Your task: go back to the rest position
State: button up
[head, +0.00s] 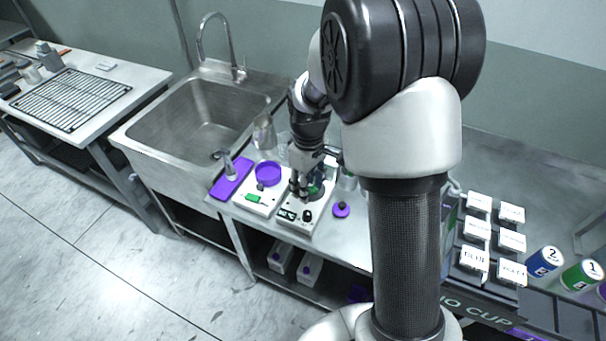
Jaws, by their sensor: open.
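My gripper (301,193) points down over a white device with black knobs (295,217) on the metal bench. It is open, with the fingertips close to the device's top; I cannot tell whether they touch it. A dark round plate with something green (316,186) shows just beside the fingers. My own arm crosses the middle of the view and hides part of the bench behind it.
A second white device with a purple dish (268,173) stands left of the gripper, by a purple mat (230,180). A glass beaker (264,132) stands behind. A sink (203,122) is at left. Labelled white boxes (477,231) and numbered cans (544,261) are at right.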

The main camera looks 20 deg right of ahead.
jog(key=s+a+r+m+t, duration=0.1)
jog(key=s+a+r, duration=0.15)
jog(key=r, duration=0.45)
jog(key=s+a+r+m+t+b, duration=0.1)
jog(key=s+r, duration=0.3)
jog(key=s, duration=0.6)
jog(key=s+a+r+m+t+b, duration=0.1)
jog(key=s+r+m, duration=0.3)
jog(key=s, duration=0.6)
jog(key=shift+s+a+r+t, duration=0.25)
jog(key=shift+a+r+t, duration=0.05)
jog(key=shift+r+t, duration=0.5)
